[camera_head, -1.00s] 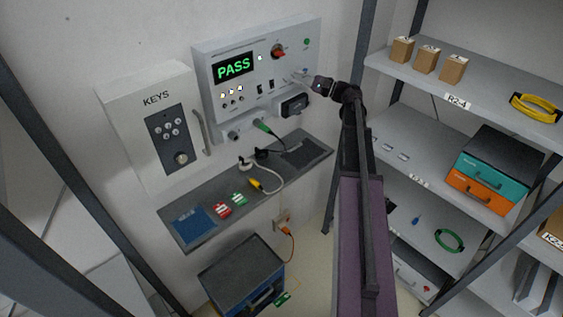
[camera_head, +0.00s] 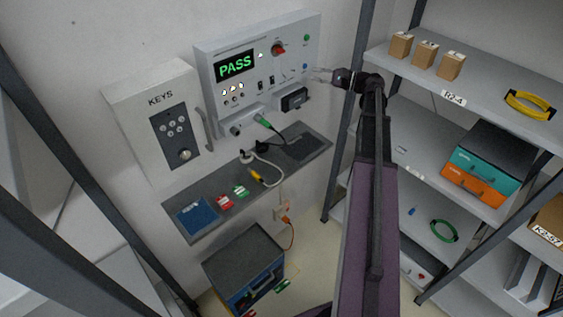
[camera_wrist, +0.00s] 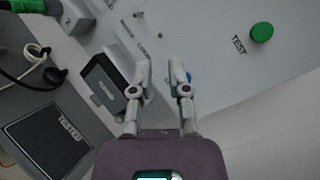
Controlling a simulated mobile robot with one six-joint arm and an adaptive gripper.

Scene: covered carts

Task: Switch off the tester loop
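The tester (camera_head: 215,95) is a grey wall panel with a lit green PASS display (camera_head: 236,66). It carries a red rotary knob (camera_head: 278,48), two dark rocker switches (camera_head: 261,85), a green button (camera_head: 306,38) and a small blue button (camera_head: 305,66). The rocker positions are too small to tell. My gripper (camera_head: 320,75) is at the panel's lower right edge, empty. In the wrist view my gripper (camera_wrist: 162,66) has its two fingers apart. A blue spot (camera_wrist: 189,76) shows beside the right finger. A green button (camera_wrist: 262,32) marked TEST is to the right.
A key cabinet (camera_head: 130,95) hangs left. A rack (camera_head: 480,100) with boxes stands close at right.

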